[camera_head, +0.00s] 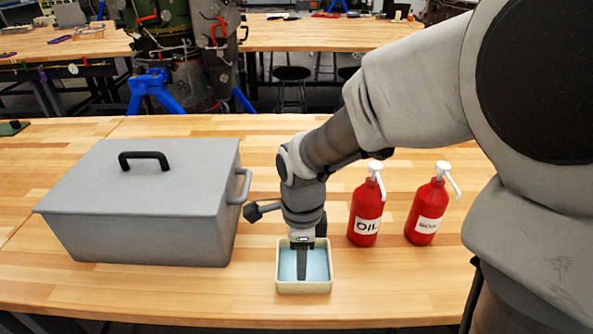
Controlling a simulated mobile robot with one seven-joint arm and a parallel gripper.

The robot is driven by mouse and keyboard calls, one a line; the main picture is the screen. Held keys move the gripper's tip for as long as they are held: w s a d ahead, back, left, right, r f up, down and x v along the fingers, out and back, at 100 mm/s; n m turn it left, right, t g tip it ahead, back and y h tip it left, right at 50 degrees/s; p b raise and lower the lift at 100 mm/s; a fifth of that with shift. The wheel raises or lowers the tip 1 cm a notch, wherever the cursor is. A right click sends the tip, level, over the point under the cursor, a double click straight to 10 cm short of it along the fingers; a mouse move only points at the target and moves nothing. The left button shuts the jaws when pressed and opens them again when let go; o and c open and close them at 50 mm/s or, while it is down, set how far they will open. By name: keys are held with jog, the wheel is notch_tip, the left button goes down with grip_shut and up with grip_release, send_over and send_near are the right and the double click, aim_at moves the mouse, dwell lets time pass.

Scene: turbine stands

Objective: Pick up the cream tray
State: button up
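The cream tray (304,288) sits on the wooden table near its front edge. It is a small square tray with a light blue inside. My gripper (302,276) points down over the tray, with its visible finger reaching inside the tray's outline. Only one finger shows clearly, so the gap between the fingers is hidden. I cannot tell whether the finger touches the tray. The tray appears to rest flat on the table.
A grey lidded box (150,200) with black and grey handles stands left of the tray. Two red pump bottles, one labelled OIL (366,212) and another (427,212), stand to the right behind it. The tabletop (130,295) in front of the box is clear.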

aim_at(304, 283)
notch_tip(304, 283, down, 2)
jog(key=shift+s+d+f+b, duration=0.1)
jog(key=shift+s+f, duration=0.05)
jog(key=shift+f, duration=0.75)
jog(key=shift+s+d+f+b, duration=0.1)
jog(key=shift+f+b, duration=0.05)
jog(key=shift+f, duration=0.75)
jog(key=shift+s+d+f+b, duration=0.1)
jog(key=shift+s+f, duration=0.05)
jog(key=shift+f, duration=0.75)
grip_shut()
